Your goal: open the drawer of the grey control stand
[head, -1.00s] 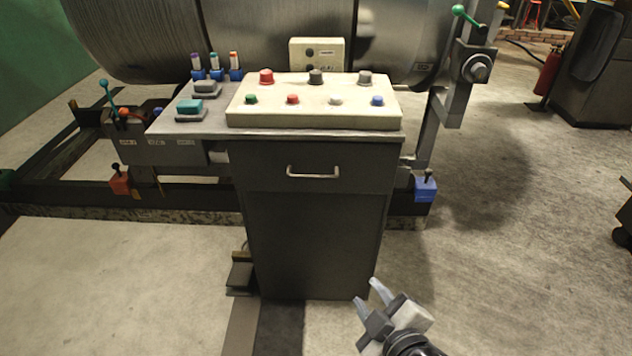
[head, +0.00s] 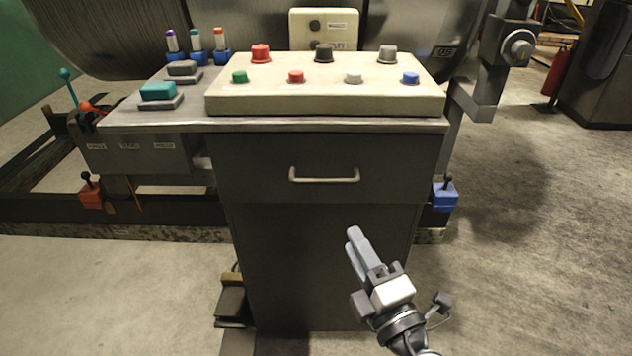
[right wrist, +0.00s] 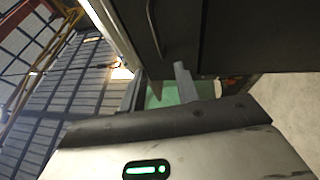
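The grey control stand (head: 320,265) stands upright in the middle of the head view. Its drawer (head: 400,175) is closed, with the front flush under the top. A pale bar handle (head: 323,179) runs level across the drawer front. My right gripper (head: 354,242) is open and empty, below and a little right of the handle, apart from it. In the right wrist view its two fingers (right wrist: 158,85) stand apart with nothing between them. The handle (right wrist: 153,25) shows there beyond the fingertips, against the dark front. My left gripper is not in view.
A cream button panel (head: 325,97) with coloured buttons covers the stand's top. A dark pedal (head: 231,302) lies at the stand's lower left. A blue box with a lever (head: 444,196) sits right of the stand. The floor to the right is clear.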

